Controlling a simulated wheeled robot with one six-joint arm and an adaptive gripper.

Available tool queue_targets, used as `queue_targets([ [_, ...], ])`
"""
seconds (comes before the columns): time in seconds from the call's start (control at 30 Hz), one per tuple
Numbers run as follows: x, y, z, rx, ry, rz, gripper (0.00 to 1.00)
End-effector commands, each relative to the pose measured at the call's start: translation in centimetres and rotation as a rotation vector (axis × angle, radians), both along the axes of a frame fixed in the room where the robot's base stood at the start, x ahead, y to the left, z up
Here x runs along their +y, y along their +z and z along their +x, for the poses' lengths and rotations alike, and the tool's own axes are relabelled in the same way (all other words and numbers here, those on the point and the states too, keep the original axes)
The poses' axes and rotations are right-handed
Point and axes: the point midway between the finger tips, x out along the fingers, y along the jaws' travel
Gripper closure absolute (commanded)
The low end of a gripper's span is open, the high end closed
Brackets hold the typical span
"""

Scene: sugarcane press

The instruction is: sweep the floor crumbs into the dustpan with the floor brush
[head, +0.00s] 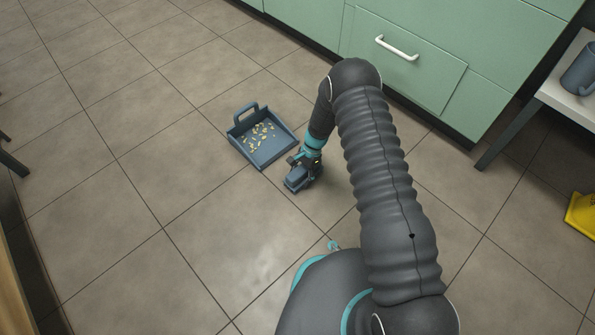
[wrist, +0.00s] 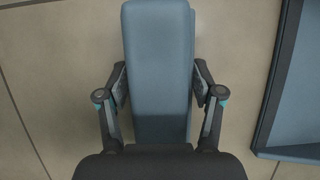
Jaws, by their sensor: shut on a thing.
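The blue-grey dustpan (head: 261,152) lies on the tiled floor with its handle at the back. Several pale yellow crumbs (head: 261,133) lie inside it; I see none on the floor around it. My gripper (head: 303,166) is just right of the dustpan's front edge, low over the floor. It is shut on the blue-grey floor brush (head: 297,180). In the wrist view, the brush (wrist: 158,60) fills the middle between both fingers (wrist: 160,92). The dustpan's edge (wrist: 280,90) shows at the right there, apart from the brush. The bristles are hidden.
Green cabinets (head: 410,60) with a white drawer handle (head: 397,48) stand behind. A pale table (head: 572,88) with a mug (head: 580,72) is at the right, above a yellow object (head: 582,214).

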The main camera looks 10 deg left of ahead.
Motion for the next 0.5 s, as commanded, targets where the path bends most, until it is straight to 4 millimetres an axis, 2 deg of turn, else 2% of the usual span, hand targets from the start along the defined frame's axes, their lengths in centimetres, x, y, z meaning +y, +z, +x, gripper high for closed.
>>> queue_targets([
  [0.27,-0.7,0.0,-0.6,0.002,0.000,-0.001,0.61],
  [0.5,-2.1,0.2,-1.7,0.002,-0.001,0.000,0.61],
])
